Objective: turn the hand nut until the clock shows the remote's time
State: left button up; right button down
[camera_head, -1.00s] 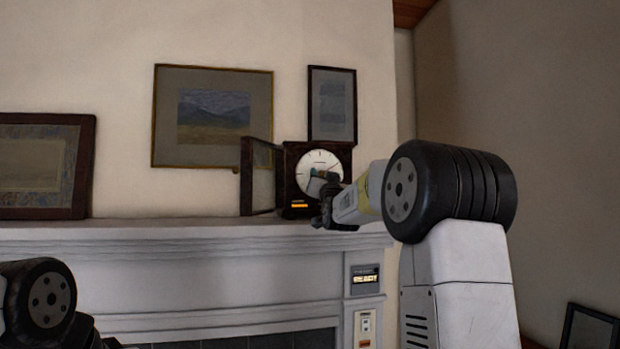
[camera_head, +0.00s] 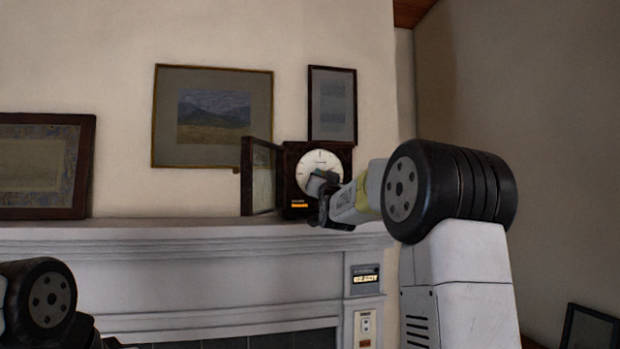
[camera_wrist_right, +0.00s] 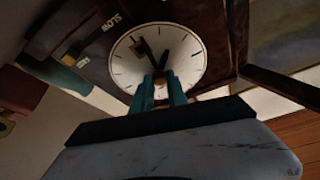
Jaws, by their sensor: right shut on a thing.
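The dark wooden clock (camera_head: 291,163) stands on the mantel with its glass door (camera_head: 260,177) swung open to the left. Its white dial (camera_head: 318,160) is partly covered by my right gripper (camera_head: 322,186). In the right wrist view the dial (camera_wrist_right: 185,50) shows two black hands, and the two teal fingers (camera_wrist_right: 160,90) are closed at the brass hand nut (camera_wrist_right: 160,83) in its centre. A small panel with a lit display (camera_head: 365,279), perhaps the remote, is on the fireplace's right post; its digits are too small to read. My left gripper is out of view.
The white mantel shelf (camera_head: 150,232) runs below the clock. Framed pictures hang or lean behind it, one close beside the clock (camera_head: 332,105). A switch plate (camera_head: 365,324) sits below the display.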

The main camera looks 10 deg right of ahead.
jog(key=c, duration=1.3)
grip_release()
jog(key=shift+s, duration=0.15)
jog(key=v, duration=0.7)
jog(key=shift+s+f, duration=0.15)
jog(key=shift+s, duration=0.1)
